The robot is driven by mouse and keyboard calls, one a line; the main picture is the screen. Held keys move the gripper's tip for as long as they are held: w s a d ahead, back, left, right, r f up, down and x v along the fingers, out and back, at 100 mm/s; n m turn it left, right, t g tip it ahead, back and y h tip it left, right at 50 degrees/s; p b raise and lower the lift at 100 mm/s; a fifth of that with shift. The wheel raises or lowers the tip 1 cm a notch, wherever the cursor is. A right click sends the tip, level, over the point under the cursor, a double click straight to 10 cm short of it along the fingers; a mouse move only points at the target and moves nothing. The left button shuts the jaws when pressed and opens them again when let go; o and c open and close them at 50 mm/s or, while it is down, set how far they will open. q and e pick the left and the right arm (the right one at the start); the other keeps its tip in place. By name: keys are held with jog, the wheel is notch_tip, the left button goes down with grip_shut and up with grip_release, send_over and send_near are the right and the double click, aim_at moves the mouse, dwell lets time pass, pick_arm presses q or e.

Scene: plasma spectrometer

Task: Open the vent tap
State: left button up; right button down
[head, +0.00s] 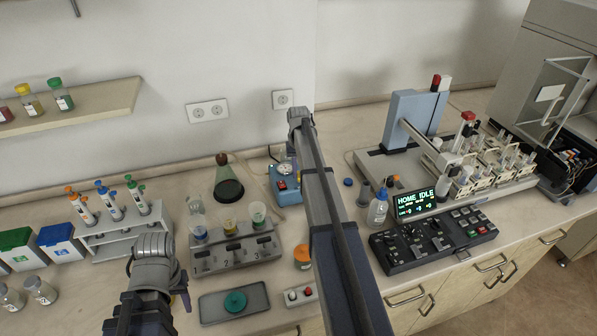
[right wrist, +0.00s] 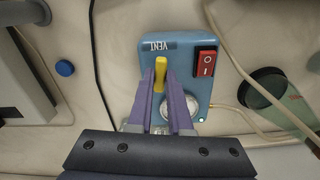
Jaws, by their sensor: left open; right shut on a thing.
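The blue vent box (head: 285,188) stands on the bench near the back wall, partly hidden by my right arm in the head view. In the right wrist view, the box (right wrist: 183,55) shows an upside-down VENT label and a yellow vent tap (right wrist: 159,85). My right gripper (right wrist: 160,90) has its purple fingers on both sides of the tap lever and is shut on it. The lever runs nearly along the fingers, slightly tilted. My left gripper (head: 153,248) is over the front left of the bench, away from the box, open; its fingertips are hard to make out.
A red rocker switch (right wrist: 206,62) and a round gauge (right wrist: 180,107) sit beside the tap. A numbered beaker stand (head: 235,255) is in front. Cables and tubing run around the box.

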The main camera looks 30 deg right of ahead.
aim_at(298, 174)
jog(key=shift+n, duration=0.9)
jog(key=c, duration=0.8)
grip_release()
jog(key=shift+c, duration=0.2)
notch_tip(298, 174, up, 8)
jog(key=p, duration=0.8)
jog(key=shift+f, duration=0.1)
